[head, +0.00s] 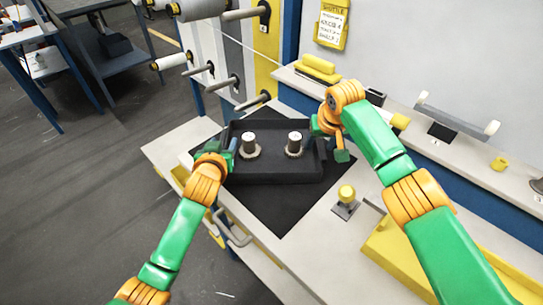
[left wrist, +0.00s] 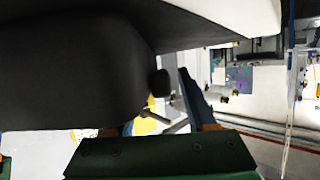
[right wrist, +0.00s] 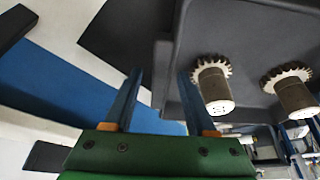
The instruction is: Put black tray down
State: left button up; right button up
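The black tray (head: 275,178) is over the black mat (head: 285,215) on the worktable and looks level. I cannot tell if its underside touches the mat. Two metal cylinders with toothed bases (head: 250,146) (head: 295,143) stand in it. My left gripper (head: 230,152) is at the tray's left end. In the left wrist view its fingers are spread, with a black knob-like part (left wrist: 158,83) of the tray between them; one finger is mostly hidden. My right gripper (head: 328,140) is at the right end. In the right wrist view its fingers (right wrist: 157,100) are apart, with the tray's edge (right wrist: 160,72) between them.
A yellow-capped post (head: 346,194) stands on the table right of the mat. Pegs and spools (head: 225,85) stick out behind the tray's left side. A shelf (head: 460,150) with yellow parts runs along the wall. A yellow bin (head: 395,255) is at front right.

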pick_arm(q)
jog(key=v, duration=1.1)
jog(key=shift+s+r, duration=0.1)
jog(key=shift+s, duration=0.1)
jog(key=shift+s+r, duration=0.1)
jog(key=shift+s, duration=0.15)
pick_arm(e)
jog(key=shift+r, duration=0.15)
jog(key=v, duration=1.1)
jog(key=shift+s+r, duration=0.25)
jog(key=shift+r, duration=0.05)
